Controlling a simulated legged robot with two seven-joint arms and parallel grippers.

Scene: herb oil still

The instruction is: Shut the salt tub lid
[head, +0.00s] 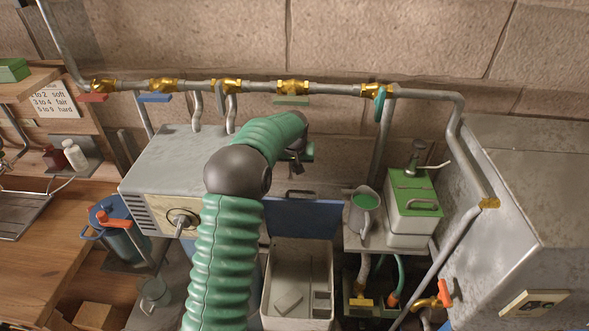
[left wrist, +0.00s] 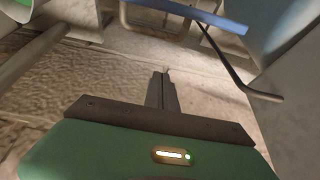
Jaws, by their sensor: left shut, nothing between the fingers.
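The salt tub (head: 270,288) is an open pale bin low in the middle of the head view, with some light blocks inside. Its blue lid (head: 303,222) stands raised at the back of the tub, with a dark handle (head: 300,193) at its top edge. A blue edge (left wrist: 190,14), probably the lid, crosses the top of the left wrist view. My left gripper (head: 297,167) is just above and behind the raised lid, partly hidden by my green arm. Its fingers (left wrist: 163,76) are together and empty, apart from the lid. My right gripper is out of view.
A grey cabinet (head: 165,160) stands left of the lid. A jug (head: 364,215) and a white box with a green lid (head: 412,190) stand close on the right. A pipe with brass valves (head: 292,87) runs along the wall behind. The space above the tub's opening is clear.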

